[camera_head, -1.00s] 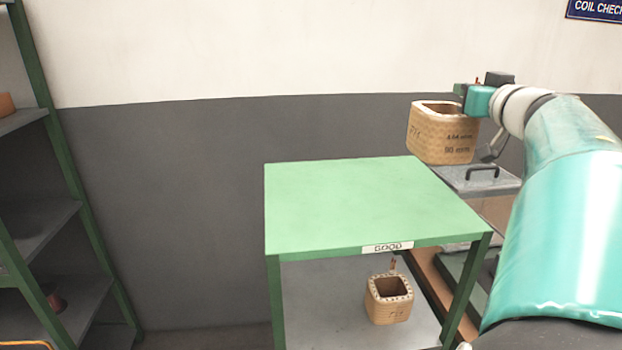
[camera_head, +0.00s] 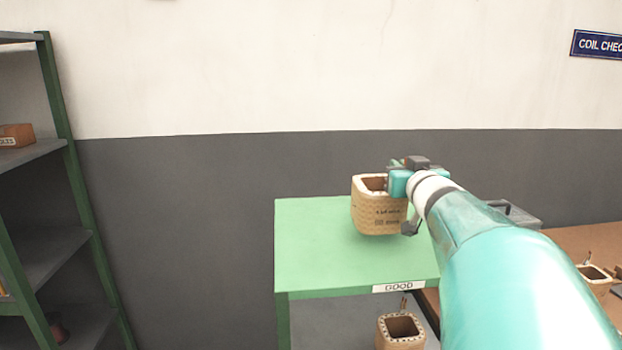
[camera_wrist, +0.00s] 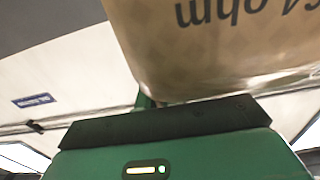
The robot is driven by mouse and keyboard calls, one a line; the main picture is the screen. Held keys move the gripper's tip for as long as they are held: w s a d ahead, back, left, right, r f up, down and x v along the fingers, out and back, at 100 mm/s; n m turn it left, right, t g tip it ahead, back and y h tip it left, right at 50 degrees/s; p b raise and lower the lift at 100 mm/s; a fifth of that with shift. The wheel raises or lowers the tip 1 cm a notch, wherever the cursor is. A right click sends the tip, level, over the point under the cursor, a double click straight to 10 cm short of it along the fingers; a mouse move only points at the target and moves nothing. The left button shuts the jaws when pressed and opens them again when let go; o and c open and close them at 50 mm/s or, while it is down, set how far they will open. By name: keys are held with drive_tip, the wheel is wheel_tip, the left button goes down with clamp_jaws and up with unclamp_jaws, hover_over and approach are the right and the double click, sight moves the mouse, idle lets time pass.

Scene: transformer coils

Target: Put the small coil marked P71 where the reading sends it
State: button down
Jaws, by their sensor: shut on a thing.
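My gripper (camera_head: 396,178) is shut on a small tan coil (camera_head: 378,214), a square hollow block with dark print on its side. The coil is upright and appears over the green top of the table labelled GOOD (camera_head: 310,245); I cannot tell whether it touches the top. In the wrist view the coil (camera_wrist: 225,45) fills the upper right, with upside-down print ending in "ohm". The fingertips are partly hidden by the coil and the wrist.
Another coil (camera_head: 401,333) stands on the shelf below the green top. A brown bench (camera_head: 565,240) with a further coil (camera_head: 596,280) is at right. A green-framed shelf rack (camera_head: 60,170) stands at left. The left of the green top is clear.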

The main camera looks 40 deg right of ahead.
sight(380, 190)
drive_tip(key=shift+w+a+f, duration=0.1)
drive_tip(key=shift+w+f, duration=0.05)
drive_tip(key=shift+f, duration=1.6)
drive_tip(key=c, duration=1.6)
unclamp_jaws()
drive_tip(key=shift+o, duration=0.2)
